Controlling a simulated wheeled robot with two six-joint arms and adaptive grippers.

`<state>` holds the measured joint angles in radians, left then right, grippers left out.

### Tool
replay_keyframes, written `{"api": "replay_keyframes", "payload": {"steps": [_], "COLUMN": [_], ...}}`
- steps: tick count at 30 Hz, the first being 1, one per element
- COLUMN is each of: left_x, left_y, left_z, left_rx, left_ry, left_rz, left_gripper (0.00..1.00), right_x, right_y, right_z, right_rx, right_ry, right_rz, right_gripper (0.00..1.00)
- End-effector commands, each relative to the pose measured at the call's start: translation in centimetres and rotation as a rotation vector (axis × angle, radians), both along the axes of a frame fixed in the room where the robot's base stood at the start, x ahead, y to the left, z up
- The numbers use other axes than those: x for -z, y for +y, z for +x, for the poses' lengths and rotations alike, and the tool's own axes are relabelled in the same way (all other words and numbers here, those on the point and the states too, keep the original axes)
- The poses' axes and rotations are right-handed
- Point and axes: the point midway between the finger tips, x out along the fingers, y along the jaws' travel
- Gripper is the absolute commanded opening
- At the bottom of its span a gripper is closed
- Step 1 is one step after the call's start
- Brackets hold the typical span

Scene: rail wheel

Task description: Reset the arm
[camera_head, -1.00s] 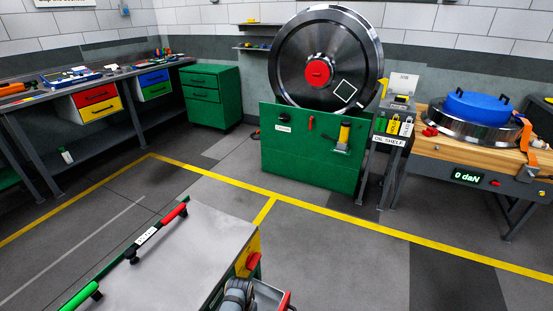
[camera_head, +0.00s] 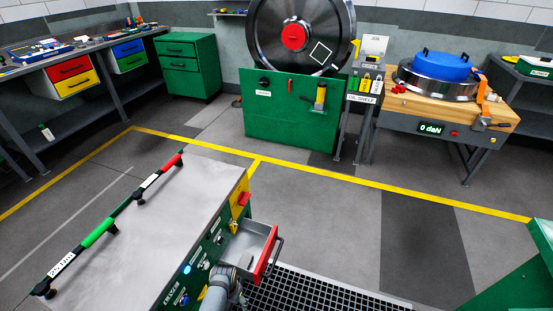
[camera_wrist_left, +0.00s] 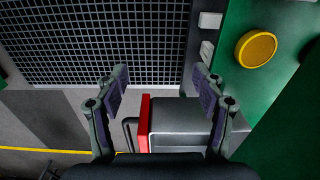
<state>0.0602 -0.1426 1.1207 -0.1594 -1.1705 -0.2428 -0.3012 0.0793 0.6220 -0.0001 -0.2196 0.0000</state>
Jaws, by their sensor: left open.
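My left gripper (camera_wrist_left: 160,88) shows in the left wrist view with its two fingers spread apart and nothing between them. It is over the open drawer with the red front (camera_wrist_left: 145,122), at the side of the green cart. The gripper's fingers cannot be made out in the head view. My right gripper is in neither view.
The green cart (camera_head: 150,225) has a bare metal top, handles, and buttons on its side. A black floor grating (camera_head: 300,290) lies beside it. A wheel (camera_head: 300,35) stands in a green stand behind, with a wooden workbench (camera_head: 450,105) to its right. Open floor lies between.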

Motion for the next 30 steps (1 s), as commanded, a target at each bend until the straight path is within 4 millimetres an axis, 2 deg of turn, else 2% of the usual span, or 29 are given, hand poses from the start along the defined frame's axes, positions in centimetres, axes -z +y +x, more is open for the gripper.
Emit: {"api": "replay_keyframes", "payload": {"steps": [6, 10, 14, 16, 18, 21, 24, 30], "left_x": [4.9, 8.2, 11.6, 13.1, 14.1, 14.7, 14.9, 15.0], "left_y": [2.0, 3.7, 6.4, 8.2, 9.9, 11.7, 12.6, 12.8], "left_z": [-5.1, -9.5, -16.1, -20.3, -24.2, -28.0, -29.9, -30.2], "left_rx": [-0.048, -0.091, -0.151, -0.189, -0.226, -0.263, -0.280, -0.285], "left_ry": [-0.007, -0.019, -0.033, -0.044, -0.059, -0.080, -0.092, -0.097], "left_rz": [0.004, 0.008, 0.019, 0.028, 0.037, 0.047, 0.052, 0.053], "left_gripper": [0.69, 0.69, 0.69, 0.69, 0.69, 0.69, 0.69, 0.69], "right_x": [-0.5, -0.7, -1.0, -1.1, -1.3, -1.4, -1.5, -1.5], "right_y": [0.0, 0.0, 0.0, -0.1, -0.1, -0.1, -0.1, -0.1], "right_z": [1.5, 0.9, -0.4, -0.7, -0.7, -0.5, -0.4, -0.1], "right_rx": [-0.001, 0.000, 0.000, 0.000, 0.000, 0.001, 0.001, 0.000], "right_ry": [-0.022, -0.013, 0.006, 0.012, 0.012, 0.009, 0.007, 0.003], "right_rz": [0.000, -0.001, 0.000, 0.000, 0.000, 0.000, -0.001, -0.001], "right_gripper": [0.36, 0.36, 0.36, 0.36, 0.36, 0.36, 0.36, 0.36]}}
